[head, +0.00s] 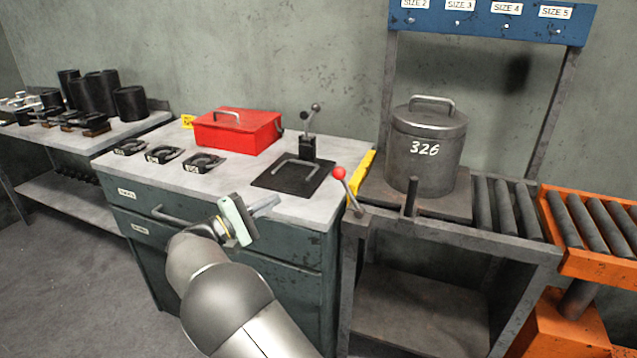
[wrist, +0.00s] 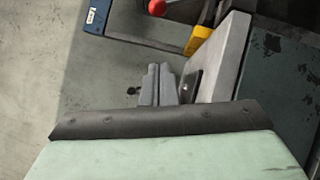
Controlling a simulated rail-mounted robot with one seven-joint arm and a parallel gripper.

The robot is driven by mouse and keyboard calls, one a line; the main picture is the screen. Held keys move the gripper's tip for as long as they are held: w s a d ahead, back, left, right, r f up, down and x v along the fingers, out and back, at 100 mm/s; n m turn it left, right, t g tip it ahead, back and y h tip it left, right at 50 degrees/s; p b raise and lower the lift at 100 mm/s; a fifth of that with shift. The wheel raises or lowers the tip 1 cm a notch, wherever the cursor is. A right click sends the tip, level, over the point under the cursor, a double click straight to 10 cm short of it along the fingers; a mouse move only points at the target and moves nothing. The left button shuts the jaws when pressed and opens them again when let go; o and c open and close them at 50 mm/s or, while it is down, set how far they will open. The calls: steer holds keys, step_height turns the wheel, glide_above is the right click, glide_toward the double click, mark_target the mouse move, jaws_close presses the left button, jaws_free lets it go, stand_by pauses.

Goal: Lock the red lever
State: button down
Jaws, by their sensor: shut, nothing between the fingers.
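The red lever (head: 349,192) has a red ball knob on a thin dark rod. It leans up to the left from a pivot at the front left corner of the roller stand, beside a yellow piece. Its red knob (wrist: 157,7) also shows at the top edge of the wrist view. My gripper (head: 272,203) is shut and empty, over the front edge of the grey cabinet, left of the lever and apart from it. In the wrist view the closed fingers (wrist: 157,80) point toward the knob, with a gap between.
The cabinet top (head: 270,206) bears a red toolbox (head: 236,133), a black plate (head: 272,180) with a handle, and a small upright clamp lever (head: 309,130). A lidded steel pot (head: 425,165) marked 326 stands behind the red lever.

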mark_target(348, 191)
steer(key=shift+w+d, duration=0.1)
steer(key=x, duration=0.9)
steer(key=d, duration=0.1)
steer(key=d+r, duration=0.1)
steer(key=d, duration=0.1)
steer(key=shift+w+d, duration=0.1)
steer(key=shift+d, duration=0.05)
steer(key=shift+d+r, duration=0.15)
steer(key=shift+d, duration=0.4)
